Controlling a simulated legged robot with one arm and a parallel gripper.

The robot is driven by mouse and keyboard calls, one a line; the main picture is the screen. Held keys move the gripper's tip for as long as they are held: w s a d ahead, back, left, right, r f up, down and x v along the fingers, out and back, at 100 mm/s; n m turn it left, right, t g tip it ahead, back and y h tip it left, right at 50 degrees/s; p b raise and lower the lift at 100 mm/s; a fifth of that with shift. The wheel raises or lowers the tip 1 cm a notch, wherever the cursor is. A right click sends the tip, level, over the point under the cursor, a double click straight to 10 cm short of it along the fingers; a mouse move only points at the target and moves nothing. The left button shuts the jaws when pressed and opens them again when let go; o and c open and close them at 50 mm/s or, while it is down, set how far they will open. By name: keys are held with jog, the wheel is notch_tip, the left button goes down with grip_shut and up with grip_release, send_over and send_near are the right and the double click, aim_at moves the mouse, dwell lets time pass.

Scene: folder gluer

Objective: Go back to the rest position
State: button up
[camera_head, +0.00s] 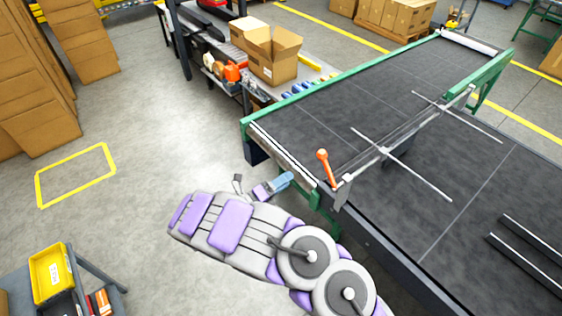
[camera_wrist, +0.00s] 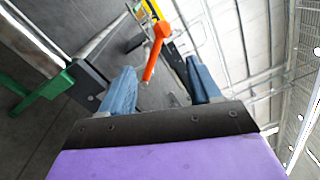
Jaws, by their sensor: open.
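My gripper (camera_head: 282,184) is at the end of my grey and purple arm, in the middle of the head view, beside the near left corner of the conveyor machine (camera_head: 340,105). In the wrist view my gripper (camera_wrist: 158,88) shows two blue fingers spread apart with nothing held between them. An orange-handled lever (camera_head: 325,167) stands on the machine's edge, just right of my gripper and apart from it. The lever (camera_wrist: 156,50) also appears in the wrist view, beyond and between the fingertips.
A workbench (camera_head: 262,88) with an open cardboard box (camera_head: 273,54) stands behind the machine. A cart with a yellow bin (camera_head: 50,273) is at the lower left. Stacked cartons (camera_head: 38,90) stand at the left. The grey floor around a yellow-taped rectangle (camera_head: 75,174) is clear.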

jog(key=s+d+r+m+g+b, duration=0.1)
jog(key=s+d+r+m+g, duration=0.25)
jog(key=d+m, duration=0.2)
jog(key=s+d+r+m+g+h+b, duration=0.1)
jog(key=s+d+r+m+g+b, duration=0.1)
jog(key=d+r+m+g, duration=0.4)
jog(key=s+d+r+m+g+b, duration=0.1)
jog(key=s+d+m, duration=0.25)
jog(key=d, duration=0.35)
jog(key=s+d+r+m+g+y+b, duration=0.2)
jog(key=s+d+m+g+y, duration=0.15)
jog(key=s+m, duration=0.35)
jog(key=s+f+m+g+y+b, duration=0.1)
jog(key=s+f+m+y+b, duration=0.25)
jog(key=s+m+y, duration=0.75)
jog(key=s+a+f+m+t+y+b, duration=0.1)
jog(key=s+a+m+b, duration=0.1)
jog(key=s+a, duration=0.3)
jog(key=s+a+f+m+t+b, duration=0.1)
jog(key=s+a+m, duration=0.3)
jog(key=s, duration=0.3)
jog(key=shift+s+a+f+t+y+b, duration=0.25)
jog(key=shift+s+a+t+y+b, duration=0.1)
jog(key=shift+a, duration=0.25)
jog(key=shift+c, duration=0.3)
